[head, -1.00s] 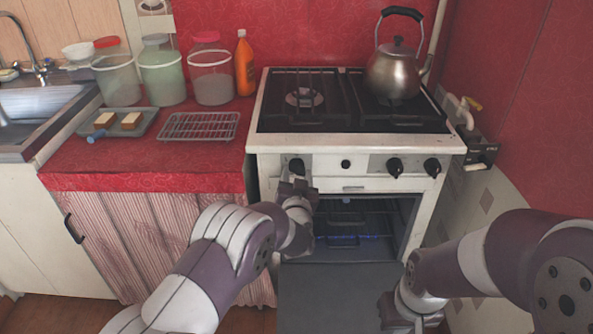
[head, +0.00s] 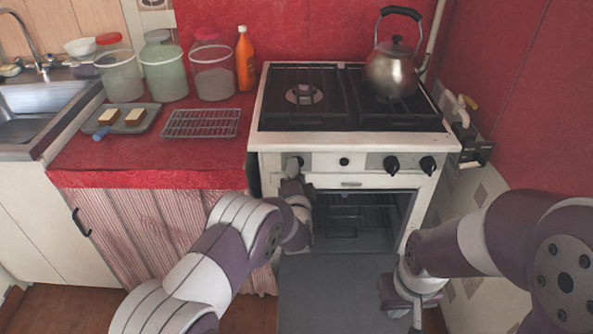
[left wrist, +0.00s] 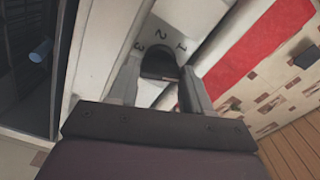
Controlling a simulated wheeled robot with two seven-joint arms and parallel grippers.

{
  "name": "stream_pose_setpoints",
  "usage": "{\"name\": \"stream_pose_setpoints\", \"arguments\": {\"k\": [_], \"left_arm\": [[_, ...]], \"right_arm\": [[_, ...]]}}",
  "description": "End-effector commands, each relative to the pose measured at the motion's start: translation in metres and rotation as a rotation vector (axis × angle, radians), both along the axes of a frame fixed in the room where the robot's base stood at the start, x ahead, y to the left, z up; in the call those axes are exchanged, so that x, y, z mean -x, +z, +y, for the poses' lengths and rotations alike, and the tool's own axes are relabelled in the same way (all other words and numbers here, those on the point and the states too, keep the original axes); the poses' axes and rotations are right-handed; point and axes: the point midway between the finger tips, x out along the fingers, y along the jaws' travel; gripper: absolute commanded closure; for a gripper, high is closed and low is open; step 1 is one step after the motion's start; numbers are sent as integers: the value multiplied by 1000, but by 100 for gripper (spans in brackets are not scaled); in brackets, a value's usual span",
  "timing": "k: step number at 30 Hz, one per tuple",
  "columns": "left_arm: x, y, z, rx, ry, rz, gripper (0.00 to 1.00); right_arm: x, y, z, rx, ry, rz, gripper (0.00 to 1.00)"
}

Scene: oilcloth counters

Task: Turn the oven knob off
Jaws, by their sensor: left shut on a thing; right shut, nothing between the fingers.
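The stove (head: 350,141) has a white front panel with a row of dark knobs. My left gripper (head: 294,168) is at the leftmost knob (left wrist: 158,66), shut on it. In the left wrist view this dark knob sits between the two fingers (left wrist: 159,88), with the digits 1, 2 and 3 on the panel around it. The fingers and wrist hide most of the knob in the head view. The oven (head: 352,222) stands open below, its door (head: 335,290) lowered. My right gripper (head: 409,305) is shut and empty, low at the right of the door.
A kettle (head: 392,73) stands on the hob's back right. The red counter (head: 150,178) holds a rack (head: 201,124), a tray (head: 150,117) and jars. A blue rod-like shape (left wrist: 40,50) shows in the left wrist view.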

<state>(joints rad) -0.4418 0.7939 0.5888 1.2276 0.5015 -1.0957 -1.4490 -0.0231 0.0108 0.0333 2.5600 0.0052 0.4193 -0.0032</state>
Motion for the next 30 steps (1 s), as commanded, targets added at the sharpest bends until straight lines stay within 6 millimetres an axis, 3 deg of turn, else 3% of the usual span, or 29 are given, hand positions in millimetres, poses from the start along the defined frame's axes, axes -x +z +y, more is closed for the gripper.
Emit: {"name": "stream_pose_setpoints", "arguments": {"k": [15,30], "left_arm": [[1,-1,0,-323,-1,4,82],[1,-2,0,-386,-1,4,82]], "right_arm": [[0,14,0,0,0,0,100],[0,15,0,0,0,0,100]]}}
